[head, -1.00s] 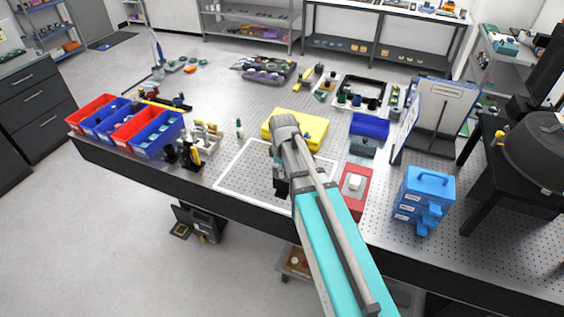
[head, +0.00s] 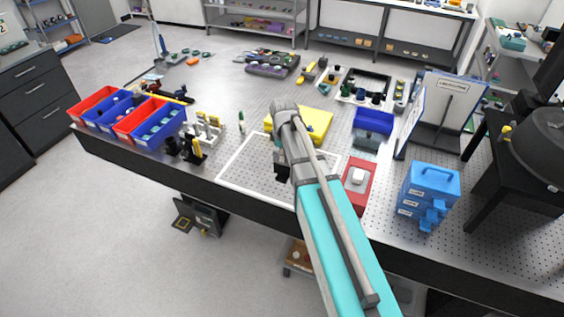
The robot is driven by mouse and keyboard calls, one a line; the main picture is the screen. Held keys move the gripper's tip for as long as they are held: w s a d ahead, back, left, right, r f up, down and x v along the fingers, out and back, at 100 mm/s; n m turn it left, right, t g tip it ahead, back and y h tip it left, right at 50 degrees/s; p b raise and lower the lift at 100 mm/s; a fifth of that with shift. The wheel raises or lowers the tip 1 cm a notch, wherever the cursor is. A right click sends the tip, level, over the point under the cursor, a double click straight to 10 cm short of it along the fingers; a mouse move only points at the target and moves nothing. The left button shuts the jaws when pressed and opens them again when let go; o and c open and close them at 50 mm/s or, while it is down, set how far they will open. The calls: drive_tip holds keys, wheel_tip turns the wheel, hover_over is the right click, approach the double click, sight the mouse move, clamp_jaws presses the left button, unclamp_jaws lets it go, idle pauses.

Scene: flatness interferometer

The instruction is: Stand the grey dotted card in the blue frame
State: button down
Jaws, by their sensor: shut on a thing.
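My gripper (head: 281,168) is a small dark shape under the grey wrist, mostly hidden by my own arm. It is over the white-outlined area of the table, in front of the yellow block. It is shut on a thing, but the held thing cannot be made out. I cannot pick out the grey dotted card anywhere in the head view. I cannot tell a blue frame for certain; an open blue holder (head: 375,121) stands right of the yellow block, with a grey-green block before it.
The perforated table (head: 225,110) carries red and blue bins (head: 125,122) at left. A yellow block (head: 315,122), a red box (head: 358,188) and a blue drawer unit (head: 430,190) stand nearby. An upright panel (head: 445,110) stands at right. The white-outlined area (head: 232,176) looks mostly bare.

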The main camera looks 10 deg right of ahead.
drive_tip(key=w+d+f+b, duration=0.1)
drive_tip(key=w+f+b, duration=0.5)
drive_tip(key=w+f, duration=0.1)
drive_tip(key=shift+w, duration=0.8)
drive_tip(key=shift+d, duration=0.1)
drive_tip(key=shift+f+b, duration=0.15)
drive_tip(key=shift+b, duration=0.15)
drive_tip(key=shift+w+f+b, duration=0.2)
drive_tip(key=shift+f+b, duration=0.75)
drive_tip(key=shift+w+f+b, duration=0.2)
drive_tip(key=shift+f+b, duration=0.75)
drive_tip(key=shift+f, duration=0.15)
drive_tip(key=c, duration=0.7)
unclamp_jaws()
